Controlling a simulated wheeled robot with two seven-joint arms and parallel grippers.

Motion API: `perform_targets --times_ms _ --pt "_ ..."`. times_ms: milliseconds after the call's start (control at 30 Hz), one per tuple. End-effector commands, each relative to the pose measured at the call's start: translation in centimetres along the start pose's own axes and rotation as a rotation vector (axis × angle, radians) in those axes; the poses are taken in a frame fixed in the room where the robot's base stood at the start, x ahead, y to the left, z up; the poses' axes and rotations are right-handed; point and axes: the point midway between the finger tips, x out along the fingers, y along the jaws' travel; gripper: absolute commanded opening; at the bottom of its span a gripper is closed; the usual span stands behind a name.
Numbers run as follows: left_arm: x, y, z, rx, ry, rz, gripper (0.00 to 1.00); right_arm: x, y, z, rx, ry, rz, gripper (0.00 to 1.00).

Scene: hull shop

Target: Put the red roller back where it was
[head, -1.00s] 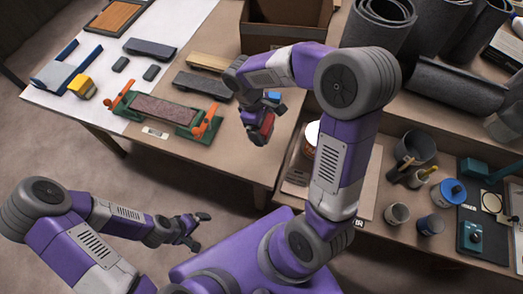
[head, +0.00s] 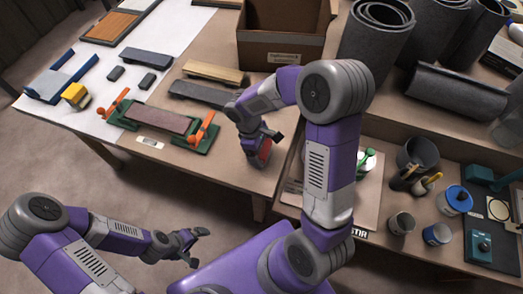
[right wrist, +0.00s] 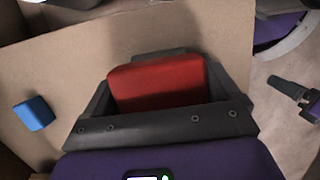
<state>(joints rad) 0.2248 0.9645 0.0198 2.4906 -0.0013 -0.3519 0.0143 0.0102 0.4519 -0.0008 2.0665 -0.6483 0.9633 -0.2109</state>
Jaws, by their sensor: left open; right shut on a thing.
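The red roller (head: 265,152) is held in my right gripper (head: 262,143), over the bare front right part of the wooden table (head: 225,165). In the right wrist view the red roller (right wrist: 157,83) shows as a red block between the two dark jaws of the right gripper (right wrist: 158,100), which are shut on it. In the head view the gripper hides part of it, and I cannot tell whether it touches the table. My left gripper (head: 196,246) is open and empty, low in front of the table.
A blue block (right wrist: 33,113) lies beside the right gripper. A green clamp frame with orange handles (head: 200,135), a cardboard box (head: 283,40) and dark grey rolls (head: 375,35) stand around. A lower shelf at right holds pots (head: 402,223) and a blue-lidded can (head: 455,200).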

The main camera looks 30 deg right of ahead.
Motion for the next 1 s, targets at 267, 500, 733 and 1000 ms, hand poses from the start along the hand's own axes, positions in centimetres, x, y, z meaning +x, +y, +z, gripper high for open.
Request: perform_targets --times_ms 267,500,733,1000 --pt "0.5 -0.2 0.0 0.0 0.0 0.0 1.0 0.7 0.0 -0.2 0.0 0.001 0.001 0.35" --pt "0.8 -0.3 0.0 0.0 0.0 0.0 1.0 1.4 -0.1 -0.3 -0.001 -0.003 -0.003 0.08" --pt "0.8 -0.3 0.0 0.0 0.0 0.0 1.0 1.4 -0.1 -0.3 -0.001 -0.004 -0.004 1.0" --pt "0.1 0.0 0.0 0.0 0.0 0.0 1.0 0.3 0.0 -0.1 0.0 0.0 -0.001 1.0"
